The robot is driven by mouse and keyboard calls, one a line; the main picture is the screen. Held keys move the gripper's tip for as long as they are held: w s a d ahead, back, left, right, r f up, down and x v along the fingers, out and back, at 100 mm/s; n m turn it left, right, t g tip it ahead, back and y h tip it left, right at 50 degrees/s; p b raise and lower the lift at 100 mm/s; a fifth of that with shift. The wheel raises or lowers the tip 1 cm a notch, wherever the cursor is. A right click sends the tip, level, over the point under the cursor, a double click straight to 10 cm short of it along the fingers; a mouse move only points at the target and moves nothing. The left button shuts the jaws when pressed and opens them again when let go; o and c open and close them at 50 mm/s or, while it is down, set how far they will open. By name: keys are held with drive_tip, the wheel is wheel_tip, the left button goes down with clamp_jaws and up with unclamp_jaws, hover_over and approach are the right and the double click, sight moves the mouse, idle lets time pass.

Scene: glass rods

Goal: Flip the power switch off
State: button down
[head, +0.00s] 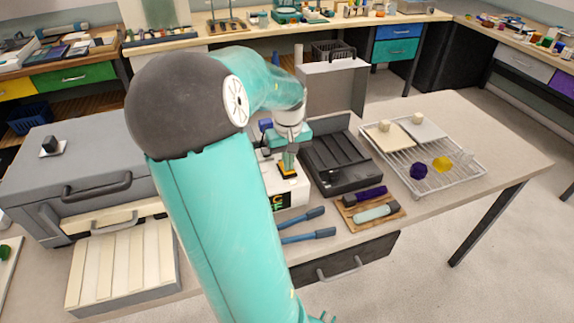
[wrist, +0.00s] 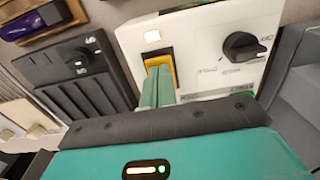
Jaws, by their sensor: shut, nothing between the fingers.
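The power switch is a yellow-orange rocker in a black frame (wrist: 161,59) on the front panel of a white device (wrist: 198,50). In the head view the switch (head: 287,172) shows just below my gripper (head: 289,158), and the white device (head: 291,190) stands on the bench. In the wrist view my gripper's green fingers (wrist: 158,84) are together with nothing between them. Their tips overlap the lower part of the switch; I cannot tell whether they touch it. A black knob (wrist: 244,48) is right of the switch.
A dark grey slotted device (head: 342,160) stands close right of the white one. Two blue-handled tools (head: 305,228) lie in front. A wire rack (head: 455,180) with samples is further right. A large grey case (head: 85,165) is at left.

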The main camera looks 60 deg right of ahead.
drive_tip(key=shift+f, duration=0.2)
drive_tip(key=shift+r, duration=3.5)
